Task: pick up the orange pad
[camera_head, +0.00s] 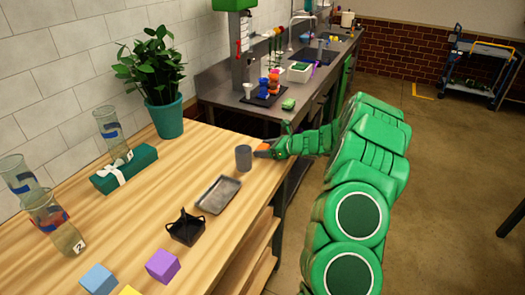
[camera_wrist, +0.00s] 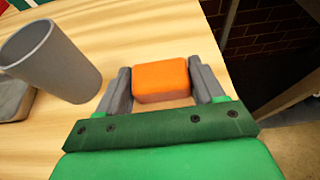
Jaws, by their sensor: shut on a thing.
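The orange pad (camera_wrist: 161,79) is a small block with rounded edges. In the wrist view it sits between the two grey fingers of my gripper (camera_wrist: 163,92), and the fingers are shut on it. In the head view the orange pad (camera_head: 264,147) shows small at the tip of my green arm, close to the right edge of the wooden table. My gripper (camera_head: 266,152) is just right of the grey cup there. I cannot tell whether the pad touches the tabletop.
A grey cup (camera_head: 243,158) stands close on the left, also in the wrist view (camera_wrist: 52,62). A grey tray (camera_head: 218,195), a black holder (camera_head: 186,227), a purple cube (camera_head: 163,266) and a potted plant (camera_head: 156,80) share the table (camera_head: 130,215). The table edge drops off on the right.

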